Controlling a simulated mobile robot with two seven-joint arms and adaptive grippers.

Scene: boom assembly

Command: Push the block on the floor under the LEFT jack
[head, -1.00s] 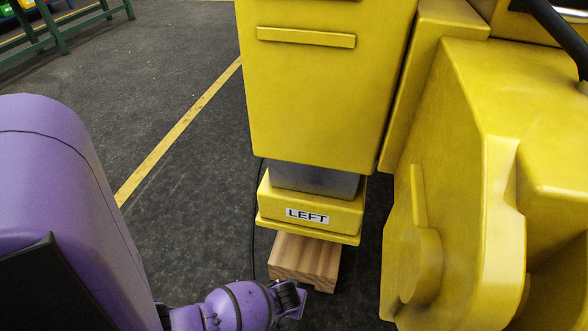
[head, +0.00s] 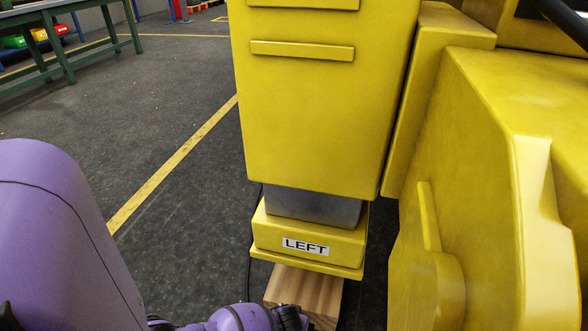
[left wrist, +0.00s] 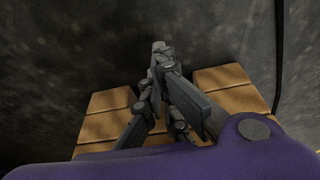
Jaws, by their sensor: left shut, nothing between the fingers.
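The wooden block (head: 306,289) lies on the floor at the foot of the yellow left jack (head: 310,250), which bears a "LEFT" label. Its near part sticks out in front of the jack's foot. Its far part is hidden by the foot, so I cannot tell how far under it reaches. My left gripper (head: 292,319) is at the block's near left side, partly cut off by the bottom edge. In the left wrist view the shut, empty fingers (left wrist: 160,50) show in front of the block (left wrist: 226,79); contact is unclear. My right gripper is out of view.
A large yellow machine body (head: 490,200) stands close on the right. A thin black cable (head: 249,262) runs down to the floor just left of the jack. The dark floor (head: 170,130) on the left, with a yellow line, is clear. A green bench (head: 70,60) stands far left.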

